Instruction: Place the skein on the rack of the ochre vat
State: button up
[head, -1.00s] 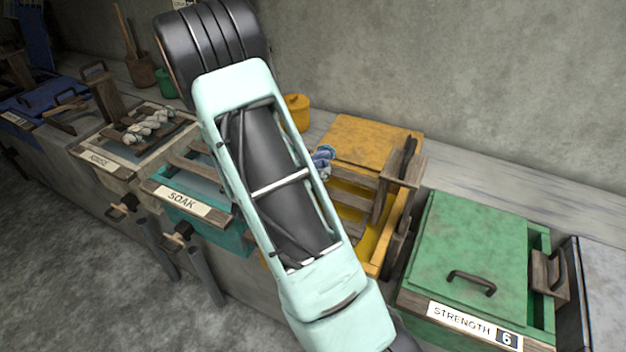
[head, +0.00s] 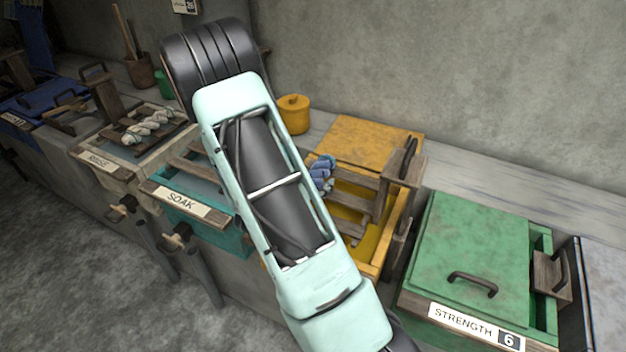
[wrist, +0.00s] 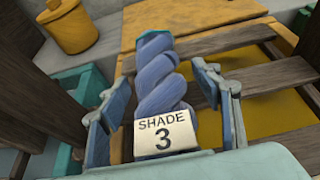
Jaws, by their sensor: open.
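The blue-violet twisted skein (head: 322,172) is at the left part of the slatted wooden rack (head: 352,198) of the ochre vat (head: 372,145), partly hidden by my arm in the head view. In the wrist view the skein (wrist: 158,75) lies lengthwise, with a white tag (wrist: 165,135) reading SHADE 3 at its near end. My gripper (wrist: 163,85) is open, one finger on each side of the skein, with visible gaps. The rack slats (wrist: 275,80) show to its right. The head view hides my gripper behind the arm.
The green vat (head: 475,245), labelled STRENGTH 6, stands right of the ochre vat. The SOAK vat (head: 180,200) is to the left, then the RINSE vat (head: 97,163) with pale skeins (head: 148,128). A yellow pot (head: 294,114) stands behind. An upright wooden handle post (head: 400,170) rises at the rack's right end.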

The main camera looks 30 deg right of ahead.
jog(key=shift+r, duration=0.15)
jog(key=shift+s+a+r, duration=0.1)
jog(key=shift+a+r, duration=0.05)
jog(key=shift+a, duration=0.15)
jog(key=p+v, duration=0.1)
jog(key=v, duration=1)
jog(key=shift+s+a, duration=0.1)
jog(key=shift+s, duration=0.05)
